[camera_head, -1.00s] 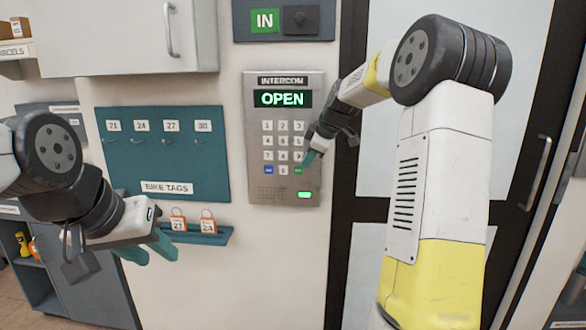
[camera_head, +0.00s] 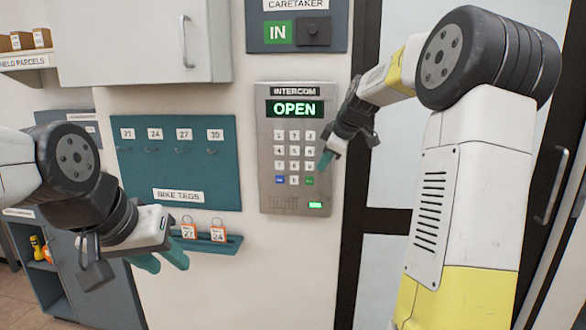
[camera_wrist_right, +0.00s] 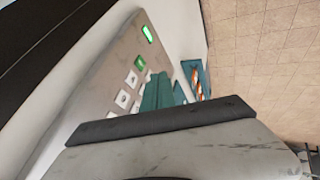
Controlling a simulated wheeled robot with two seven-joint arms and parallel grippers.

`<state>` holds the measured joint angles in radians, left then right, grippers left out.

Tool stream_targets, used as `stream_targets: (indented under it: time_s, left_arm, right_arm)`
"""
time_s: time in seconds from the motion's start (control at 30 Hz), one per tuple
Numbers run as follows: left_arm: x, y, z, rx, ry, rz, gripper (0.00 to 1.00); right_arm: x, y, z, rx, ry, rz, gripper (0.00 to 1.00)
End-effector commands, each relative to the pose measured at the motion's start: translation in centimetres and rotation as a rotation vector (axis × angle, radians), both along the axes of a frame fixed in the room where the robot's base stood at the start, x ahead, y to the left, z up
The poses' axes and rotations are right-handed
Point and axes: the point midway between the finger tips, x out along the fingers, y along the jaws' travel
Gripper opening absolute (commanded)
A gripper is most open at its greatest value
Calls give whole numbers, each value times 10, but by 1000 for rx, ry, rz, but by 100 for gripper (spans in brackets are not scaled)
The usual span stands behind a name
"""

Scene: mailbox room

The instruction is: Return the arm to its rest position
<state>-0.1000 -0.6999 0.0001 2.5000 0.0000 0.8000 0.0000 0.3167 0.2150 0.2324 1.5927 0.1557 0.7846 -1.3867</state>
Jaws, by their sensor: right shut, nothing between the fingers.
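My right gripper (camera_head: 326,160) is shut and empty, its teal fingertips in front of the intercom keypad (camera_head: 294,158) near the lower right keys. From the head view I cannot tell whether they touch it. In the right wrist view the closed teal fingers (camera_wrist_right: 160,92) sit beside the keypad panel (camera_wrist_right: 113,72), with a green key and a lit green lamp in view. The intercom display (camera_head: 295,109) reads OPEN in green. My left gripper (camera_head: 164,262) is at the lower left, its two teal fingers apart and empty, below the tag ledge.
A teal bike tags board (camera_head: 178,170) hangs left of the intercom. A white cabinet (camera_head: 140,40) hangs above. A dark-framed door (camera_head: 383,190) stands to the right.

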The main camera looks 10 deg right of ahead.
Motion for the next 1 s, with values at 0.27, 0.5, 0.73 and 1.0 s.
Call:
stream_targets:
  time_s: [0.27,0.5,0.73,1.0]
  left_arm:
    - [0,0,0,0,0,0,36]
    - [0,0,0,0,0,0,36]
    - [0,0,0,0,0,0,36]
    - [0,0,0,0,0,0,36]
  right_arm:
    - [-128,43,24,134,94,-300,0]
    - [-258,60,1,338,181,-645,0]
    - [-332,65,-35,494,246,-861,0]
    - [-347,66,-46,535,266,-918,0]
